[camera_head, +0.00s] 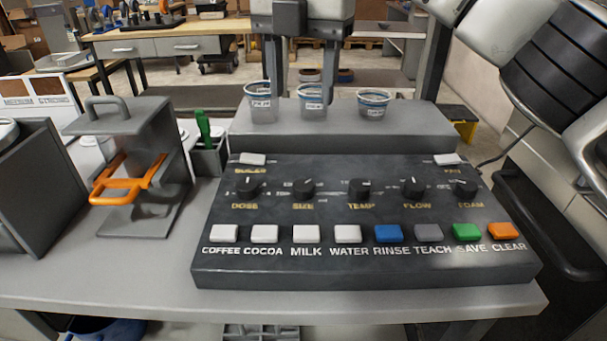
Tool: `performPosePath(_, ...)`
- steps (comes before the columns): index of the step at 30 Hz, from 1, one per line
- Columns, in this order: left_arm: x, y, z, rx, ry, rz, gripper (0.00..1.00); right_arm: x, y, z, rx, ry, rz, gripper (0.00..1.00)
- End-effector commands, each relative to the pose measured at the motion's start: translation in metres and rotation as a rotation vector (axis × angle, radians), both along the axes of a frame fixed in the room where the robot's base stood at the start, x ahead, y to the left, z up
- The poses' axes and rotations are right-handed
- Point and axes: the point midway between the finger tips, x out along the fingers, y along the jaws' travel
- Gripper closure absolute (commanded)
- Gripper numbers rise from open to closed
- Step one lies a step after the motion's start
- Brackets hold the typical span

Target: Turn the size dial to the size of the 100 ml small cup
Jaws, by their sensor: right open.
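The size dial (303,187) is a black knob above the yellow word SIZE, second from the left in the row on the dark panel (365,270). The fine marks around it are too small to read. Three clear cups with blue rims stand on the grey ledge behind: a left cup (259,104), a middle cup (312,94) and a right cup (374,104). The right cup looks the shortest; their labels are not legible. My right gripper (301,98) points down with its fingers apart, near the left and middle cups in the picture, away from the dial. My left gripper is not in view.
Other knobs flank the dial: dose (246,187), temp (360,188), flow and foam. Coloured buttons line the panel front, such as the blue rinse button (388,233). A grey stand with an orange handle (128,183) is at left. Space above the panel is clear.

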Motion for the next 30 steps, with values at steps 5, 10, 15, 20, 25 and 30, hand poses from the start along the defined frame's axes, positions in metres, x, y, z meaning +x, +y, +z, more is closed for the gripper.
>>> performPosePath(5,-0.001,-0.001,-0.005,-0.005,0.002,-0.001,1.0,0.0,-0.003,-0.02,-0.016,0.003,-0.008,0.46)
performPosePath(10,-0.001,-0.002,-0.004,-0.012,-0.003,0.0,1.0,-0.001,-0.003,-0.055,-0.013,0.004,-0.007,0.46)
performPosePath(15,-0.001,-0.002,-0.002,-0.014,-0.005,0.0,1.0,-0.001,-0.003,-0.091,-0.012,0.004,-0.007,0.46)
performPosePath(20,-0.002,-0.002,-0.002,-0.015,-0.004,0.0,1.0,-0.001,-0.002,-0.123,-0.012,0.003,-0.006,0.46)
performPosePath(25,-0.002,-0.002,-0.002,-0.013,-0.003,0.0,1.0,0.0,-0.002,-0.145,-0.01,0.001,-0.006,0.46)
performPosePath(30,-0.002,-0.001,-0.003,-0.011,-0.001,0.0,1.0,-0.001,-0.002,-0.155,-0.011,0.0,-0.005,0.46)
